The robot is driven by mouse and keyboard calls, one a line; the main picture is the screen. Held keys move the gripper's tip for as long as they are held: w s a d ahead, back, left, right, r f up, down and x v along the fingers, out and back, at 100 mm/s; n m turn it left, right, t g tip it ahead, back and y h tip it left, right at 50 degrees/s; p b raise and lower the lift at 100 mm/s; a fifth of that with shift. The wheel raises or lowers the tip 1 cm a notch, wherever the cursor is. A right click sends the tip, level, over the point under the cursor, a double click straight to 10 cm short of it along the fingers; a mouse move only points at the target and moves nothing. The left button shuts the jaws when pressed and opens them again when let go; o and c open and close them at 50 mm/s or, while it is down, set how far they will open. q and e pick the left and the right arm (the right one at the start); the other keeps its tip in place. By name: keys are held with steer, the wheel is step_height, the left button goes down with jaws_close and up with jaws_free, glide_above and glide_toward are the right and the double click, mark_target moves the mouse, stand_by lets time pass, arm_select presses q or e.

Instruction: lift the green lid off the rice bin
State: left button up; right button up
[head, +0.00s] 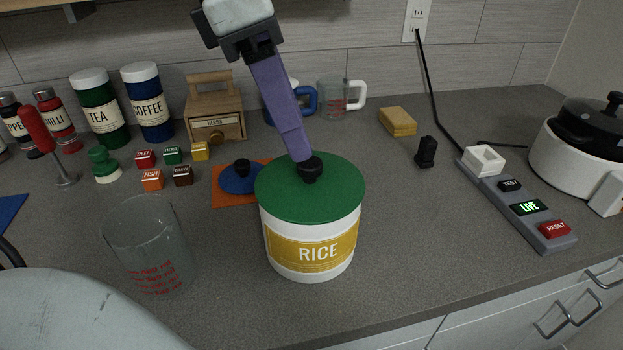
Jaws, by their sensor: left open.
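The rice bin (312,247) is a white round canister with a yellow RICE label, standing upright on the grey counter. Its green lid (285,197) sits flat on top, with a black knob (311,172) in the middle. My left gripper (303,158) reaches down from the top of the head view, its long purple fingers slanting to the knob. It is open, with the tips right at the knob's far side. The fingers overlap in this view, so I cannot tell whether they straddle or touch the knob. My right gripper is not in view.
A glass measuring jug (150,250) stands left of the bin. A blue lid (238,180) on an orange mat (228,200) lies behind it. A drawer box (215,108) and mugs stand at the back.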

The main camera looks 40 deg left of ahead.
mark_target(310, 161)
arm_select(q)
steer(key=x, duration=0.5)
steer(key=shift+d, duration=0.1)
steer(key=shift+w, duration=0.1)
jaws_close()
